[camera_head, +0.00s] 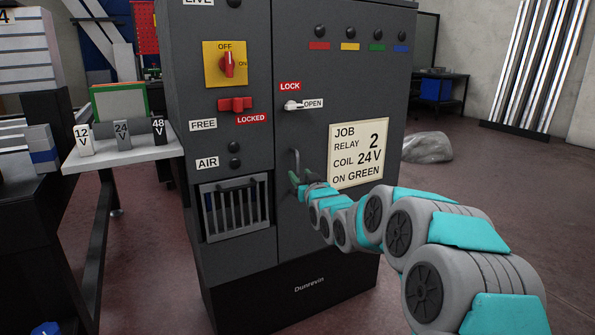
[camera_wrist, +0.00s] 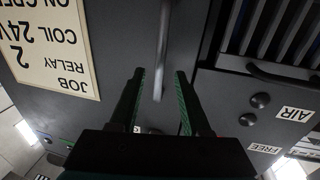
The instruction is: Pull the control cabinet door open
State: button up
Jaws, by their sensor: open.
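The dark grey control cabinet (camera_head: 225,275) stands in the middle of the head view. Its door (camera_head: 310,220) is the right-hand panel and looks flush with the front. A vertical bar handle (camera_head: 296,165) sits near the door's left edge. My gripper (camera_head: 299,184) is at the handle's lower part. In the wrist view, which is upside down, my open gripper (camera_wrist: 160,88) has one finger on each side of the handle (camera_wrist: 162,45), with gaps showing. Above the handle, a white latch lever (camera_head: 292,105) points right towards the OPEN label (camera_head: 313,104).
A red switch (camera_head: 236,104) and a vented compartment (camera_head: 235,208) are on the cabinet's left part. A job card (camera_head: 358,152) is on the door. A side table (camera_head: 120,152) with several labelled blocks stands left. Open floor (camera_head: 475,180) lies to the right.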

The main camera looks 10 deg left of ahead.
aim_at(298, 171)
jog(key=shift+x, duration=2.05)
jog(key=shift+c, duration=0.3)
grip_shut()
